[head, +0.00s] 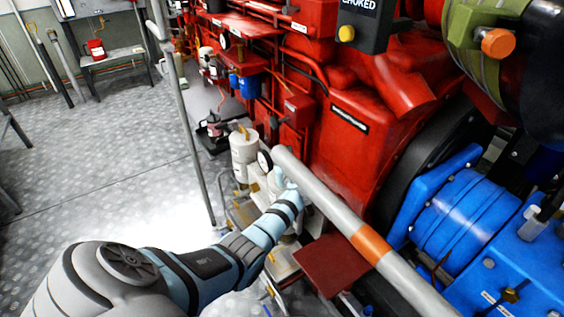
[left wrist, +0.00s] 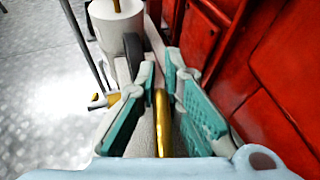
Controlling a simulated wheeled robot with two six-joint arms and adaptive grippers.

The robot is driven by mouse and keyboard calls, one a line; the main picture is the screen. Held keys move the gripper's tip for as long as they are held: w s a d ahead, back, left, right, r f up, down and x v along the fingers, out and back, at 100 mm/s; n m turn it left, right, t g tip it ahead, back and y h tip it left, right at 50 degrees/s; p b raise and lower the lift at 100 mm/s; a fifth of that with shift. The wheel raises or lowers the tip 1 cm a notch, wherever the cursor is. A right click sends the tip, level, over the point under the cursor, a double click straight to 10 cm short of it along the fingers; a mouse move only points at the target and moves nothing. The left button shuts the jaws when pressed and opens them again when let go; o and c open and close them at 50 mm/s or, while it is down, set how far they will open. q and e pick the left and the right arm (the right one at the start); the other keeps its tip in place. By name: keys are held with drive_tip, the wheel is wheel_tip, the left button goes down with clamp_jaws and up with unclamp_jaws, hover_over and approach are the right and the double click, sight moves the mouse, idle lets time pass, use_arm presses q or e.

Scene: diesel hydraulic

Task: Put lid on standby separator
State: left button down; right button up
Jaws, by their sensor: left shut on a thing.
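My left gripper (head: 282,180) is beside the red engine, just behind the grey pipe in the head view. In the left wrist view its teal fingers (left wrist: 160,85) are closed around a narrow gold bar (left wrist: 162,122), which looks like a lid handle. The lid's body is not clearly visible. A cream cylindrical separator (head: 244,150) with a gold handle on top stands just left of the gripper; it also shows in the left wrist view (left wrist: 116,32). Another cream body (head: 261,183) is partly hidden below the gripper, and I cannot tell whether its top is open. My right gripper is out of view.
A round gauge (head: 264,160) stands close to the gripper. A grey pipe with an orange band (head: 370,245) crosses in front at the right. The red engine (head: 345,150) blocks the right side. A vertical grey post (head: 187,120) stands left; open floor (head: 110,180) lies beyond.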

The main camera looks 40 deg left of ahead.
use_arm(q)
drive_tip(key=shift+f+b, duration=0.45)
drive_tip(key=shift+f, duration=0.15)
drive_tip(key=c, duration=1.7)
unclamp_jaws()
drive_tip(key=shift+o, duration=0.2)
drive_tip(key=shift+s+d, duration=0.1)
